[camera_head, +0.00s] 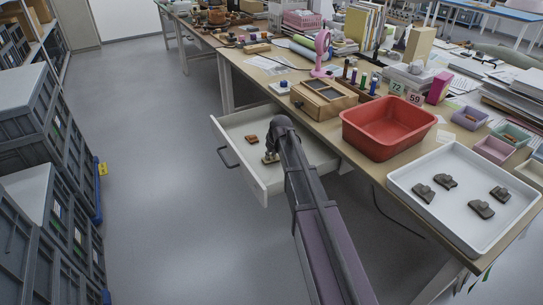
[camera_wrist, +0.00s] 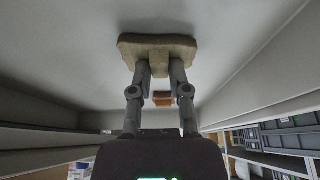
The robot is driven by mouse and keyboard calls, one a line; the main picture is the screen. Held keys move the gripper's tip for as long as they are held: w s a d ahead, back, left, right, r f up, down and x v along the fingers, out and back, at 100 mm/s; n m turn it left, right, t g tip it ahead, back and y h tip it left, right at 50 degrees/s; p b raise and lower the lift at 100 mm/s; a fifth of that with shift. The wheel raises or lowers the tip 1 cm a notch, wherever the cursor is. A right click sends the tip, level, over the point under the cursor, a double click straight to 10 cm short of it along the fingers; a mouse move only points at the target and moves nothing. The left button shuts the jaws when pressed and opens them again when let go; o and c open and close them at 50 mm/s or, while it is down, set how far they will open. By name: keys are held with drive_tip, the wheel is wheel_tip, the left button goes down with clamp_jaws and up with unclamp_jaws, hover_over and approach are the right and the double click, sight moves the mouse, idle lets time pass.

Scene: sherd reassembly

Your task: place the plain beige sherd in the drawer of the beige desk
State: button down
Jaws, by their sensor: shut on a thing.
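The drawer (camera_head: 230,122) of the beige desk (camera_head: 240,62) is pulled open, white inside, with a dark handle. My gripper (camera_head: 270,158) is inside the drawer's outline. In the wrist view my gripper (camera_wrist: 159,75) is shut on the plain beige sherd (camera_wrist: 158,45), which lies across the fingertips near the white drawer floor (camera_wrist: 235,35). I cannot tell whether the sherd touches the floor. In the head view the sherd is mostly hidden by my gripper and arm. A reddish-brown sherd (camera_head: 251,139) lies in the drawer to the left; it also shows in the wrist view (camera_wrist: 163,98).
A red basin (camera_head: 388,125) and a white tray (camera_head: 465,230) with several dark grey sherds stand on the desk, right of my arm. A wooden box (camera_head: 322,95) is near the desk edge above the drawer. Grey crates (camera_head: 50,170) are stacked at the left. The floor between is clear.

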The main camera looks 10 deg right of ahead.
drive_tip(key=shift+f, duration=0.25)
drive_tip(key=c, duration=0.6)
unclamp_jaws()
drive_tip(key=shift+r, duration=0.1)
drive_tip(key=shift+r, duration=0.2)
drive_tip(key=p+v, duration=1.1)
drive_tip(key=v, duration=0.1)
idle(0.3)
drive_tip(key=s+m+g, duration=0.1)
drive_tip(key=s, duration=0.7)
drive_tip(key=s+a+f+m+g+h, duration=0.1)
drive_tip(key=s, duration=0.7)
drive_tip(key=s+m+g, duration=0.1)
drive_tip(key=s+g, duration=0.1)
drive_tip(key=s, duration=0.7)
drive_tip(key=shift+a+f+m, duration=0.15)
drive_tip(key=shift+f+m, duration=0.1)
drive_tip(key=shift+m, duration=0.05)
